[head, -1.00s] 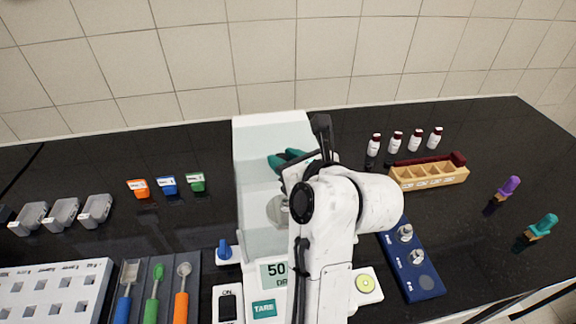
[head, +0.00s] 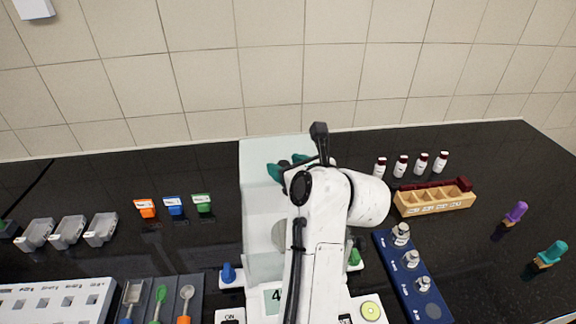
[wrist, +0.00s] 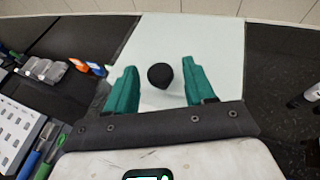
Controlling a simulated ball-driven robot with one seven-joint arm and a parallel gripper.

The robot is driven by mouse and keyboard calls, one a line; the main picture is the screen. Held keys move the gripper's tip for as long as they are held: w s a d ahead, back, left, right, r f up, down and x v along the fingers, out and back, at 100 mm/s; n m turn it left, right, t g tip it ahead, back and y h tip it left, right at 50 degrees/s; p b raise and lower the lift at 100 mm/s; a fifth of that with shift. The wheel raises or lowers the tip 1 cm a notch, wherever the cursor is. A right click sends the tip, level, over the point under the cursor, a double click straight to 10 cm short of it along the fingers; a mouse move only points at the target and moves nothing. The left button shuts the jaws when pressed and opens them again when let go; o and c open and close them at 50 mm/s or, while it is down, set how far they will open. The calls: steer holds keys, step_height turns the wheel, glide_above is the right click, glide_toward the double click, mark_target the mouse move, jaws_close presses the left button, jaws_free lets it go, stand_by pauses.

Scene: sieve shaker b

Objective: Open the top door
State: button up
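The balance's pale, see-through draft shield (head: 258,220) stands behind my arm in the head view. Its top door (wrist: 212,45) is a pale flat panel in the wrist view, with a round black knob (wrist: 160,76) on it. My gripper (wrist: 160,68) has teal fingers, spread apart on the left and right of the knob. A gap shows on both sides, so it holds nothing. In the head view my gripper (head: 285,168) is over the shield's top, and my arm hides the knob and much of the balance. The door appears closed.
Left are grey trays (head: 68,232), small colored blocks (head: 173,206) and spatulas (head: 158,300). Right are red-capped vials (head: 401,166), a wooden rack (head: 435,200), a blue weight holder (head: 412,278) and purple and teal-handled tools (head: 516,212). A tiled wall (head: 300,70) is behind.

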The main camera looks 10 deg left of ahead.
steer(key=b+v, duration=0.2)
steer(key=v, duration=0.8)
steer(key=shift+s+d+r, duration=0.2)
steer(key=shift+s+d, duration=0.05)
steer(key=shift+d, duration=0.05)
steer(key=shift+f, duration=0.1)
